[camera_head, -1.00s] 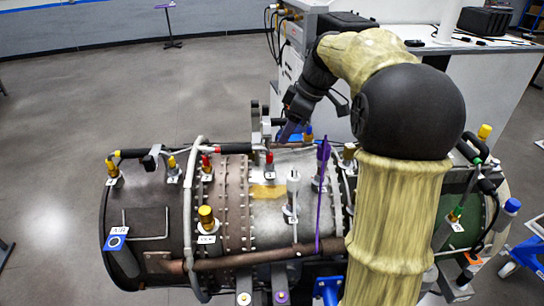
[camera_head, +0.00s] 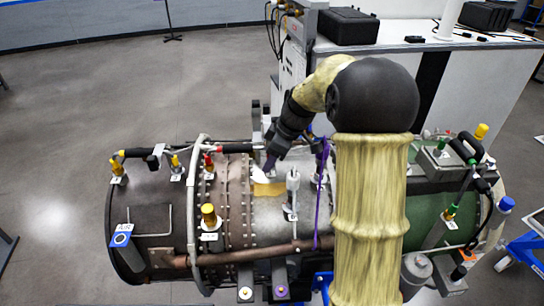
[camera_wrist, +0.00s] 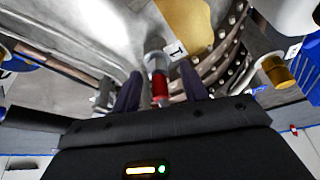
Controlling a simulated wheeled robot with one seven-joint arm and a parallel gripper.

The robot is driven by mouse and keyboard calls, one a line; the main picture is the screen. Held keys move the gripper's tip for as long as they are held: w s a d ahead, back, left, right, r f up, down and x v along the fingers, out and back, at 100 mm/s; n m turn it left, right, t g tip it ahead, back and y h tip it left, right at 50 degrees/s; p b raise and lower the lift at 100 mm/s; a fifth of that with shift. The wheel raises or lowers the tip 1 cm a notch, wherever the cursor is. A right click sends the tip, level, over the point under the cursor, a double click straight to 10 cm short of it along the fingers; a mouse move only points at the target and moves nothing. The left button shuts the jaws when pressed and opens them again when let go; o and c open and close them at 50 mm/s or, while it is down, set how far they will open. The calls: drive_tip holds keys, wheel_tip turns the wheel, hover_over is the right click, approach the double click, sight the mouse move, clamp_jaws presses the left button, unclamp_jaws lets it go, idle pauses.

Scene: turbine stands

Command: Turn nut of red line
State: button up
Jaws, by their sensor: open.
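The red line fitting (camera_wrist: 159,88) shows in the wrist view as a red piece with a grey nut-like end (camera_wrist: 156,61), beside a white label marked 1. My gripper (camera_wrist: 161,80) is open, with one dark purple finger on each side of the red piece. I cannot tell if either finger touches it. In the head view my gripper (camera_head: 269,165) is at the top of the turbine (camera_head: 232,215) and hides this fitting. Another red-topped fitting (camera_head: 208,160) stands further left on the casing.
Yellow fittings (camera_head: 209,215), a white upright fitting (camera_head: 293,190) and a purple strap (camera_head: 321,200) are around the work spot. A dark pipe (camera_head: 235,148) runs along the top. A white bench (camera_head: 400,75) stands behind. Open floor (camera_head: 90,90) lies left.

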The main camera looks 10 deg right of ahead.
drive_tip(key=shift+w, duration=0.1)
clamp_jaws()
drive_tip(key=shift+f+m+b, duration=0.1)
drive_tip(key=shift+m+b, duration=0.3)
drive_tip(key=shift+m+t+h+b, duration=0.3)
drive_tip(key=shift+m+t+b, duration=0.3)
drive_tip(key=shift+m+b, duration=0.5)
drive_tip(key=shift+a+m+t+h+b, duration=0.1)
drive_tip(key=shift+m+t+h+b, duration=0.3)
drive_tip(key=shift+m, duration=1.2)
unclamp_jaws()
